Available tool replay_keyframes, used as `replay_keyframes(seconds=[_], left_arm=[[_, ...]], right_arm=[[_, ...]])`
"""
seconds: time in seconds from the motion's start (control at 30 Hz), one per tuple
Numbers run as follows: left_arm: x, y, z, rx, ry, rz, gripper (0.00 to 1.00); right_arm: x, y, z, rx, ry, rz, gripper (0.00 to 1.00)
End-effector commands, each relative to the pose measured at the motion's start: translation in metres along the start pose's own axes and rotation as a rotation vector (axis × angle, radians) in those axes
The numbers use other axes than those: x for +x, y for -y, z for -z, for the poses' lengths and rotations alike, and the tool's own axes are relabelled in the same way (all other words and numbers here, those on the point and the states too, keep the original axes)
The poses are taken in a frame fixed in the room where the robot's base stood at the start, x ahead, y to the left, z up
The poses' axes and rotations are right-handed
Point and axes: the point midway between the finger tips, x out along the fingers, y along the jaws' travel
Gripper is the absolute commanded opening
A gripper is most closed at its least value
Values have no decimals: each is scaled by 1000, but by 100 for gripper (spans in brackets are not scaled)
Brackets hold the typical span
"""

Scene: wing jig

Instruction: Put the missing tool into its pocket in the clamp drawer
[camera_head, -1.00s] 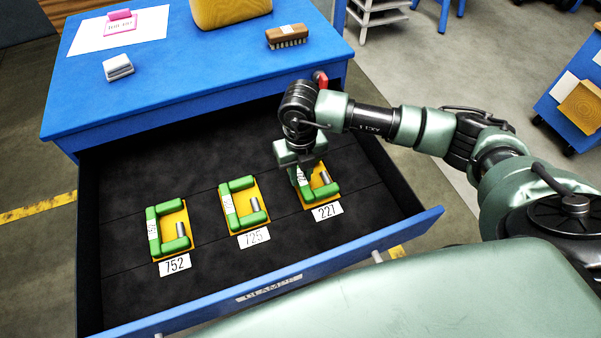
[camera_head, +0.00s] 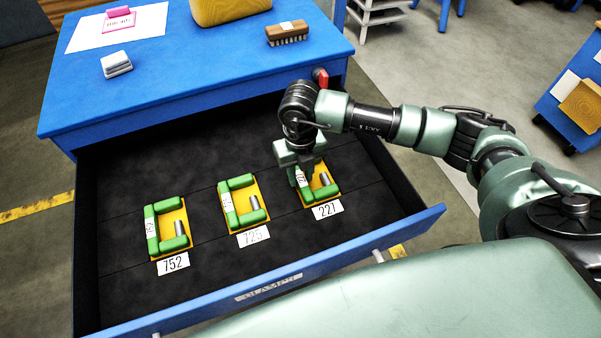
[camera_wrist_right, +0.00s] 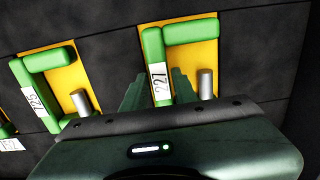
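The open clamp drawer (camera_head: 140,290) holds three green C-shaped clamps on yellow pockets labelled 752, 725 and 221. My right gripper (camera_head: 303,172) points down at the clamp tagged 221 (camera_head: 327,192), which lies over the right-hand yellow pocket (camera_head: 322,177). In the right wrist view, its fingers (camera_wrist_right: 158,92) stand close on both sides of the spine of the 221 clamp (camera_wrist_right: 155,52) and appear shut on it. The 725 clamp (camera_head: 240,184) and the 752 clamp (camera_head: 166,210) lie in their matching pockets. My left gripper is not in view.
The blue cabinet top (camera_head: 190,70) behind the drawer carries a brush (camera_head: 287,34), a grey-white block (camera_head: 117,64), a paper sheet and a yellow container (camera_head: 230,8). The drawer's right wall is close to my right gripper. The back and left of the drawer floor are bare.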

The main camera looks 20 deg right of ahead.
Motion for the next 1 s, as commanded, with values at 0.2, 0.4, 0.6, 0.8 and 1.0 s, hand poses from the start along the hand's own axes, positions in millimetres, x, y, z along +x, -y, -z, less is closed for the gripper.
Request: replay_keyframes(seconds=[0.2, 0.4, 0.6, 0.8, 1.0], left_arm=[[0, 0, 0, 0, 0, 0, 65], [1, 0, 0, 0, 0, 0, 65], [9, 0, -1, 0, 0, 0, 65], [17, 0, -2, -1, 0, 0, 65], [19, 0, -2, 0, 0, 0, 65]], right_arm=[[0, 0, 0, 0, 0, 0, 48], [-1, 0, 0, 0, 0, 0, 48], [-27, 0, -1, -1, 5, 0, 48], [-60, 0, -1, 0, 5, -1, 48], [-77, 0, 0, -1, 2, 0, 48]])
